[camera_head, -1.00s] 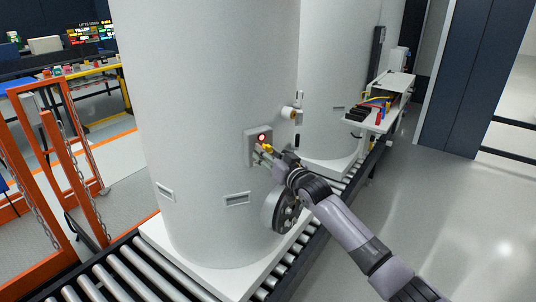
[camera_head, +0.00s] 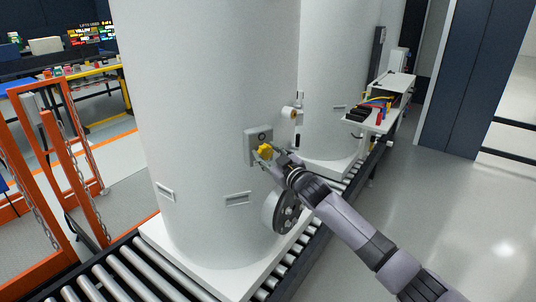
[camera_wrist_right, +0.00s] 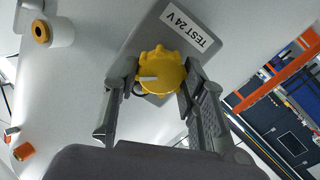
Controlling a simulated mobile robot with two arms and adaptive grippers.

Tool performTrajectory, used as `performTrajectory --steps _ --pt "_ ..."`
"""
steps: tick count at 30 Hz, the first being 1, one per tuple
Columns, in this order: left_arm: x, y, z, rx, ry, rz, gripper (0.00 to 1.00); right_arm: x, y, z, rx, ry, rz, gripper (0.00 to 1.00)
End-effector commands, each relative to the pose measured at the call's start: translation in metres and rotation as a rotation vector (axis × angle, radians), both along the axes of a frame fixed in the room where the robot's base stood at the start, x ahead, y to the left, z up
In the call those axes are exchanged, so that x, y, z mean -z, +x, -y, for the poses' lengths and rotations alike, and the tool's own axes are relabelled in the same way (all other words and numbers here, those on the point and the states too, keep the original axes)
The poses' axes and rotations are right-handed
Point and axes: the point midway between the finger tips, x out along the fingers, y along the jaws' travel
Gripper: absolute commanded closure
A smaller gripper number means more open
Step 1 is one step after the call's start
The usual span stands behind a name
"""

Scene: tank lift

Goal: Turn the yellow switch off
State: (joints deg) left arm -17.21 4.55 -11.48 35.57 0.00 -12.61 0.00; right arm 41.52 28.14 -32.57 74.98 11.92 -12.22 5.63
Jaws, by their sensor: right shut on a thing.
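The yellow switch (camera_head: 265,151) is a lobed knob on a grey box (camera_head: 249,147) fixed to the large white tank (camera_head: 215,110). In the right wrist view the knob (camera_wrist_right: 162,70) has a pale pointer mark, and the box beside it carries a "TEST 24 V" label (camera_wrist_right: 184,27). A small round lamp (camera_head: 262,136) above the knob looks dark. My right gripper (camera_head: 267,157) is shut on the knob, with one finger on each side of it in the wrist view (camera_wrist_right: 158,78). My left gripper is not in view.
A handwheel (camera_head: 283,213) sits low on the tank, close under my right arm. A roller conveyor (camera_head: 120,275) runs beneath the tank. Orange barriers with chains (camera_head: 60,150) stand at the left. The floor at right (camera_head: 450,210) is clear.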

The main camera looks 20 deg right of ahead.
Motion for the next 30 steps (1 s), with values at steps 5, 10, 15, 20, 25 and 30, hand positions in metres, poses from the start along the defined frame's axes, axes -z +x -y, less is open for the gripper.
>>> performTrajectory --steps 5,10,15,20,25,30 --pt "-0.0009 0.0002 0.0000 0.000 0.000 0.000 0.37 -0.0005 -0.0001 -0.0001 0.000 -0.164 0.042 0.89" --pt "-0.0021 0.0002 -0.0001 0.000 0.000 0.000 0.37 0.0002 -0.0003 -0.0009 -0.001 -0.320 0.079 0.89" --pt "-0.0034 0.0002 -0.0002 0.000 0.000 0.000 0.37 0.0006 -0.0004 -0.0010 -0.001 -0.475 0.118 0.89" --pt "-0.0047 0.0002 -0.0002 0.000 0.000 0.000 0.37 0.0007 -0.0002 -0.0009 0.000 -0.608 0.150 0.89" --pt "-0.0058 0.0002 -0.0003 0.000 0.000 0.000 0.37 0.0015 -0.0003 -0.0013 0.000 -0.725 0.179 0.89" --pt "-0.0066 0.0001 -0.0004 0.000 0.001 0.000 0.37 0.0021 -0.0004 -0.0014 0.000 -0.809 0.200 0.89"
